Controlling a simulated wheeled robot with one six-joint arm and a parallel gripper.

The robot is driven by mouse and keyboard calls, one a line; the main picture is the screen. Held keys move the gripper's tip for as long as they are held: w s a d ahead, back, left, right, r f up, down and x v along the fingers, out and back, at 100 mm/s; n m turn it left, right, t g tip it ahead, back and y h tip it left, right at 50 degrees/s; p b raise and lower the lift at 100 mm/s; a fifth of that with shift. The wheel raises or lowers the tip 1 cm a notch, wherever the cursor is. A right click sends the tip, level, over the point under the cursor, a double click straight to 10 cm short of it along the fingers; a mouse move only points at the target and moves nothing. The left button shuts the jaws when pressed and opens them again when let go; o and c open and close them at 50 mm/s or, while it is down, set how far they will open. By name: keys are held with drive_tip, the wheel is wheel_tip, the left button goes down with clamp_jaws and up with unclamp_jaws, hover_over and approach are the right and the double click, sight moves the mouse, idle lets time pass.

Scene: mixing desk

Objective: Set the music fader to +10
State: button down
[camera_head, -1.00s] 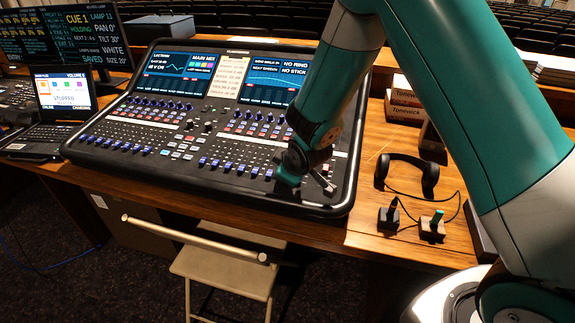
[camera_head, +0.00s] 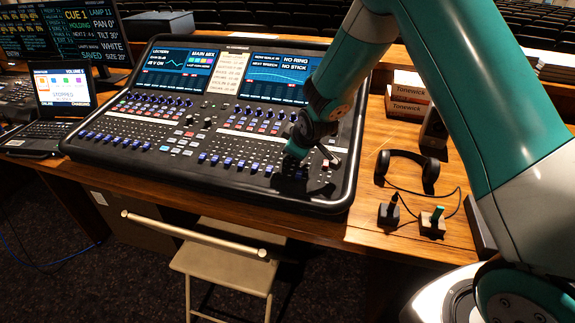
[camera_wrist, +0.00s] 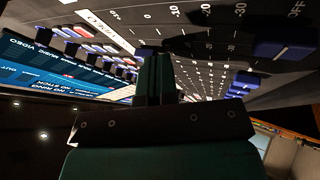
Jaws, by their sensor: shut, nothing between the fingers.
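The mixing desk (camera_head: 90,150) lies on the wooden table, with rows of blue fader caps (camera_head: 228,162) along its front. My gripper (camera_head: 296,153) is over the right part of the fader area, its tips mostly hidden by the wrist. In the wrist view my gripper (camera_wrist: 153,62) is shut with nothing between the fingers, pointing at the fader panel. A blue patch shows right by the tips; I cannot tell if they touch it. To its right are a blue fader cap (camera_wrist: 284,50) near the "OFF" mark and another cap (camera_wrist: 243,83). I cannot tell which is the music fader.
The desk's lit screens (camera_head: 273,76) stand behind the faders. A laptop (camera_head: 62,90) is at left. Headphones (camera_head: 428,172), two small switch blocks (camera_head: 432,224) and boxes (camera_head: 408,100) lie right of the desk. A folding chair (camera_head: 222,265) stands in front.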

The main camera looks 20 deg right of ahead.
sight(287, 160)
drive_tip(key=shift+s, duration=0.1)
drive_tip(key=shift+s+a+f, duration=0.1)
drive_tip(key=shift+s+a, duration=0.1)
drive_tip(key=shift+a, duration=0.05)
drive_tip(key=shift+s+a+f+b, duration=0.1)
drive_tip(key=shift+s+a+b, duration=0.15)
drive_tip(key=shift+s+a, duration=0.3)
drive_tip(key=shift+s+a+f+b, duration=0.1)
drive_tip(key=shift+s+a+b, duration=0.15)
drive_tip(key=shift+s, duration=0.35)
drive_tip(key=b+v, duration=0.1)
drive_tip(key=v, duration=0.9)
drive_tip(key=shift+s, duration=0.15)
drive_tip(key=shift+a+r, duration=0.1)
drive_tip(key=shift+a, duration=0.05)
drive_tip(key=s+a+r+g+y, duration=0.1)
drive_tip(key=s+a+r+g, duration=0.1)
drive_tip(key=s, duration=0.7)
drive_tip(key=s+a+r+m+g+y, duration=0.1)
drive_tip(key=s+a+r+g, duration=0.2)
drive_tip(key=s, duration=0.6)
drive_tip(key=s+a+r+m+g+y, duration=0.1)
drive_tip(key=s+a+r+g, duration=0.1)
drive_tip(key=s+r, duration=0.3)
drive_tip(key=s, duration=0.4)
drive_tip(key=shift+s+a+g+y, duration=0.2)
drive_tip(key=shift+s+g+y, duration=0.1)
drive_tip(key=shift+g+y, duration=0.1)
